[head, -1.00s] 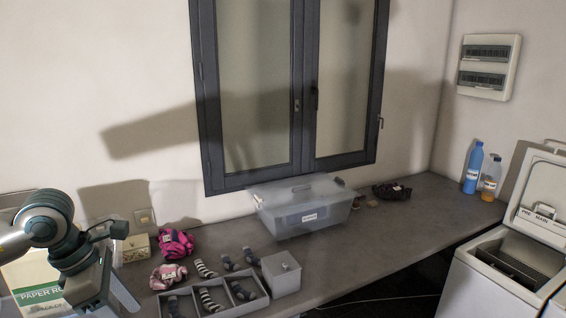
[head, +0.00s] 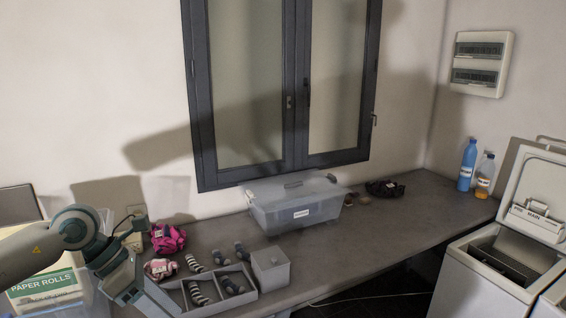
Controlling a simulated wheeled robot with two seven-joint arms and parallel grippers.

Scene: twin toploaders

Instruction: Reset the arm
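My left arm comes in from the left edge of the head view. My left gripper (head: 142,292) points down and to the right, in front of the left end of the counter (head: 345,243). It is near the grey divided tray (head: 222,307), and nothing shows in its grasp. How far its fingers are apart is not clear. My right arm and gripper are not in the picture.
Socks lie in and behind the tray, beside a grey lidded box (head: 270,270). Pink bundles (head: 167,238) and a paper rolls box (head: 45,290) are at left. A clear lidded bin (head: 295,207) stands under the window. Bottles (head: 467,165) and an open toploader (head: 490,270) are at right.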

